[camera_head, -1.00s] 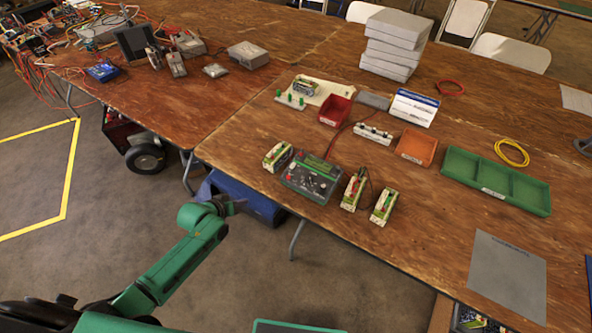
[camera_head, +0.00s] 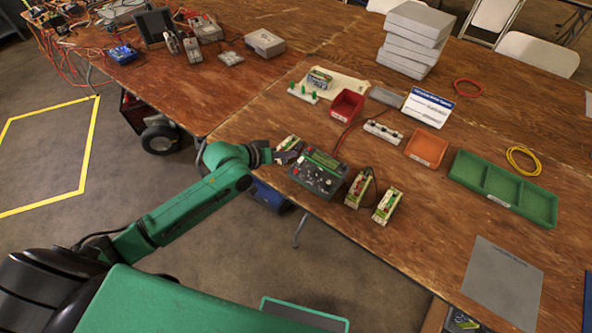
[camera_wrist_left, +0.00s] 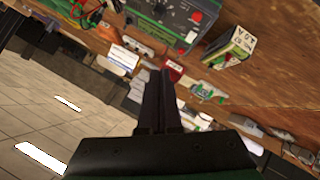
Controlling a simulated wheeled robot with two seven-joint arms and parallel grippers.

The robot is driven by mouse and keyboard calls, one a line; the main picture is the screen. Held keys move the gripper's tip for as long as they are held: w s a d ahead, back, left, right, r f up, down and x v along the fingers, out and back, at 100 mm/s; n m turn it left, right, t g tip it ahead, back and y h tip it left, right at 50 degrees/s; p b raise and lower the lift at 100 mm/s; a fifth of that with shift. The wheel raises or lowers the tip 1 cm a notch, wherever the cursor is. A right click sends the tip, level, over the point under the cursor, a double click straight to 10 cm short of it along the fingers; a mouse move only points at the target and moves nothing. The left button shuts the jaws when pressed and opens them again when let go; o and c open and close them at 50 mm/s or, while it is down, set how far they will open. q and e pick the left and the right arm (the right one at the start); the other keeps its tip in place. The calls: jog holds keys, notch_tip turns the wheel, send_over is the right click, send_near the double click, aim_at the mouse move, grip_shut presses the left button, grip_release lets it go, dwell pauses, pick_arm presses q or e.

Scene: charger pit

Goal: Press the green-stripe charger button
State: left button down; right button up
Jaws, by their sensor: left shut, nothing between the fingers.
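A dark charger unit (camera_head: 318,178) with a green stripe along its far edge sits near the table's front edge. Its top carries knobs and small controls. In the left wrist view the charger (camera_wrist_left: 150,22) shows a dial, a green edge and a red button (camera_wrist_left: 197,16). My left gripper (camera_head: 291,157) is shut and empty at the charger's left side, by a small green-and-cream pack (camera_head: 288,143) that it partly covers. In the left wrist view its closed fingers (camera_wrist_left: 160,76) point toward the table; I cannot tell whether they touch anything. My right gripper is out of view.
Two packs, one (camera_head: 358,189) and another (camera_head: 387,206), stand right of the charger. Behind are a red bin (camera_head: 347,103), a white terminal strip (camera_head: 383,133) and an orange bin (camera_head: 426,147). A green tray (camera_head: 503,189) lies farther right. Floor is open left of the table.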

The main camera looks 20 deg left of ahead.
pick_arm(q)
jog(key=b, duration=0.8)
send_near(296, 171)
jog(key=w+d, duration=0.2)
jog(key=w+d+f, duration=0.1)
jog(key=w+d, duration=0.1)
jog(key=shift+w+f, duration=0.1)
jog(key=shift+w, duration=0.2)
jog(key=shift+w+f, duration=0.1)
jog(key=shift+f, duration=0.15)
dwell(0.6)
jog(key=shift+f+b, duration=0.3)
jog(key=shift+f, duration=0.1)
jog(key=shift+f, duration=0.4)
dwell(0.5)
jog(key=shift+r+p, duration=0.8)
jog(key=shift+p, duration=0.1)
